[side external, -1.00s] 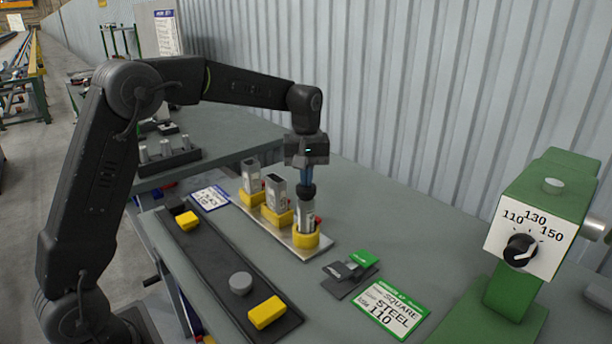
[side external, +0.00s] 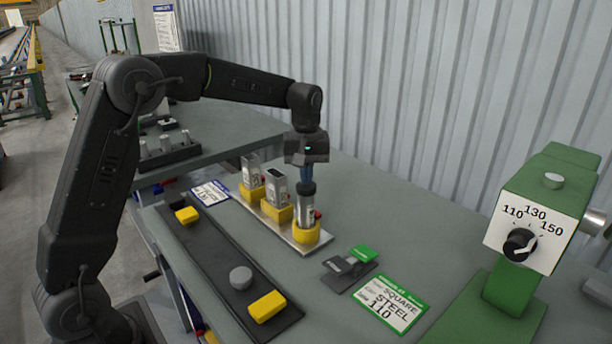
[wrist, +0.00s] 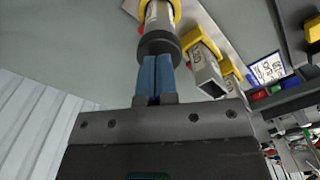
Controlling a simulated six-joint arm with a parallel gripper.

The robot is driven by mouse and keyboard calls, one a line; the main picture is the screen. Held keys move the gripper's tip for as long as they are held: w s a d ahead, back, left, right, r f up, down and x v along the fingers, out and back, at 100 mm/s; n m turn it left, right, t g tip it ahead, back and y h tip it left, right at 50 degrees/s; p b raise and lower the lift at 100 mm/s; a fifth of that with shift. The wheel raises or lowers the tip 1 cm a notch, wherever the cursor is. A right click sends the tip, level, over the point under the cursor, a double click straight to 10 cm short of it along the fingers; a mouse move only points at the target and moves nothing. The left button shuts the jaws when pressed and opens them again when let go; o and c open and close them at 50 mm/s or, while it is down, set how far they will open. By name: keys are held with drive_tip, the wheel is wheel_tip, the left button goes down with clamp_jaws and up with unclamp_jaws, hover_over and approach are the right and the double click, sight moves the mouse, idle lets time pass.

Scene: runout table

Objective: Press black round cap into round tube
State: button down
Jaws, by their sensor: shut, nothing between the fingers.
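The black round cap (side external: 306,188) sits on top of the round tube (side external: 305,211), which stands upright in the nearest yellow holder (side external: 306,233). In the wrist view the cap (wrist: 158,43) covers the tube's end and looks straight on it; how deep it sits I cannot tell. My gripper (side external: 306,180) points down directly above the cap. Its blue fingers (wrist: 156,66) are shut with nothing between them, and their tips are at the cap's top, apparently touching it.
Two square tubes (side external: 275,187) (side external: 251,170) stand in yellow holders on the same metal plate (side external: 314,246). A dark tray (side external: 225,262) with yellow blocks and a grey disc lies left.

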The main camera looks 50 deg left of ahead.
wheel_tip(320, 180, up, 16)
idle(0.7)
idle(1.9)
wheel_tip(320, 180, down, 15)
drive_tip(key=shift+f, duration=0.2)
idle(0.5)
drive_tip(key=shift+f, duration=0.8)
idle(0.6)
drive_tip(key=shift+r, duration=0.1)
drive_tip(key=shift+r, duration=3.5)
